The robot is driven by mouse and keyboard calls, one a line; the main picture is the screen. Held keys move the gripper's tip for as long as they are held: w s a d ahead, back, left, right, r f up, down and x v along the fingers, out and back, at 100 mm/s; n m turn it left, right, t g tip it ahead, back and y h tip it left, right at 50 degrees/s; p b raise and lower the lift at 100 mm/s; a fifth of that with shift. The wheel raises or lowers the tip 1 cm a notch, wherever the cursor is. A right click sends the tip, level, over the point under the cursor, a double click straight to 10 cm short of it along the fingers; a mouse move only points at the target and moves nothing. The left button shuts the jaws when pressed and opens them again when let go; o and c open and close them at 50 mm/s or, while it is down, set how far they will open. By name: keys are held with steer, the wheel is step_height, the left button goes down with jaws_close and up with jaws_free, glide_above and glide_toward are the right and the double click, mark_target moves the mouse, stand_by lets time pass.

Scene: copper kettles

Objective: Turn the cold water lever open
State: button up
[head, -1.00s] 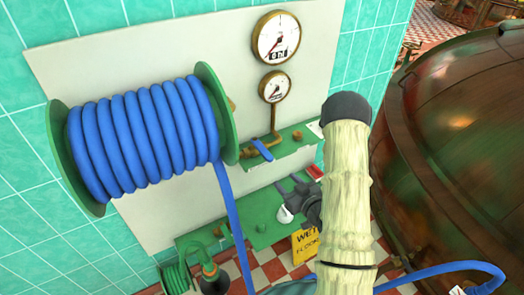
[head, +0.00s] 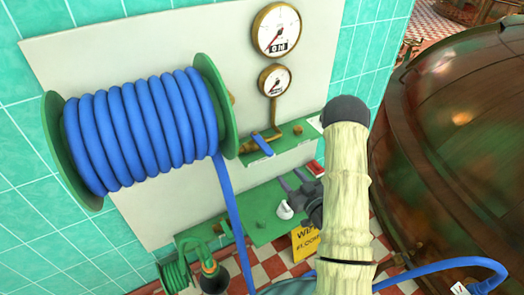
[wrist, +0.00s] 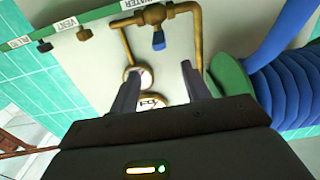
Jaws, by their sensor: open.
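The cold water lever (head: 262,144) is a short blue handle on a brass pipe below the two gauges, beside the green reel. In the wrist view the blue lever (wrist: 158,40) sits on a brass valve body under a partly readable WATER label, and looks set crosswise to the pipe. My gripper (head: 287,181) is open and empty, lower and to the right of the lever in the head view. In the wrist view the two dark fingers of my gripper (wrist: 158,72) stand apart, with the lever beyond their tips. I see no contact.
A large hose reel (head: 145,133) with blue hose stands left of the lever. A big copper kettle (head: 450,150) fills the right side. A white mug (head: 284,211) and a yellow wet-floor sign (head: 305,243) are lower down. Two gauges (head: 277,30) hang above the pipe.

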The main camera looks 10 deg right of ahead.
mark_target(264, 146)
steer(key=b, duration=0.2)
steer(key=shift+w+a+f+b, duration=0.1)
steer(key=shift+w+f+b, duration=0.2)
steer(key=shift+w, duration=0.1)
steer(key=shift+w+a+b, duration=0.1)
steer(key=shift+w+b, duration=0.2)
steer(key=shift+b, duration=0.9)
steer(key=b, duration=0.5)
steer(key=shift+w+a+r+b, duration=0.15)
steer(key=shift+w+a+b, duration=0.05)
steer(key=shift+w+b, duration=0.2)
steer(key=x, duration=1.4)
steer(key=shift+w+r, duration=0.2)
steer(key=shift+r, duration=0.05)
jaws_close()
